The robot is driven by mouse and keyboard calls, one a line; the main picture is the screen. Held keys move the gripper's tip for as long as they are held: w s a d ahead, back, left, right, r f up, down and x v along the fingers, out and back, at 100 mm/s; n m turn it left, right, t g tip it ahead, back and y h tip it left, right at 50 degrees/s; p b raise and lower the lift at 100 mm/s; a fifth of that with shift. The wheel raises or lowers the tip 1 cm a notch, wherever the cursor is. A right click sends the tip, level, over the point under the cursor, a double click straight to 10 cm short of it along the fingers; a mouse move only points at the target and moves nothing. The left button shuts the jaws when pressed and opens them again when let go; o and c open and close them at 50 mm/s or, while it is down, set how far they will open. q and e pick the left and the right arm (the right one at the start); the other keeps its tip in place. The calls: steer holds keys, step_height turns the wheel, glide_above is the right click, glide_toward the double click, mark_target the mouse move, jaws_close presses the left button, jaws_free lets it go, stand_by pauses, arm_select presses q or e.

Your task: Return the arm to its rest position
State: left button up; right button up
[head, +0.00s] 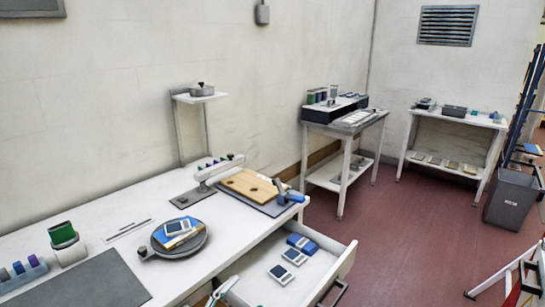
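Neither of my arms shows clearly in the head view, and I can make out neither gripper. A small white and teal piece (222,290) pokes in at the bottom edge in front of the bench. It is cut off, and I cannot tell what it belongs to.
A white bench (120,205) holds a round grey plate (180,240) with small devices, a wooden board (250,184) and a blue-handled tool (290,196). Its drawer (325,259) is open over the red floor. A bin (512,198) stands at right. The middle floor is clear.

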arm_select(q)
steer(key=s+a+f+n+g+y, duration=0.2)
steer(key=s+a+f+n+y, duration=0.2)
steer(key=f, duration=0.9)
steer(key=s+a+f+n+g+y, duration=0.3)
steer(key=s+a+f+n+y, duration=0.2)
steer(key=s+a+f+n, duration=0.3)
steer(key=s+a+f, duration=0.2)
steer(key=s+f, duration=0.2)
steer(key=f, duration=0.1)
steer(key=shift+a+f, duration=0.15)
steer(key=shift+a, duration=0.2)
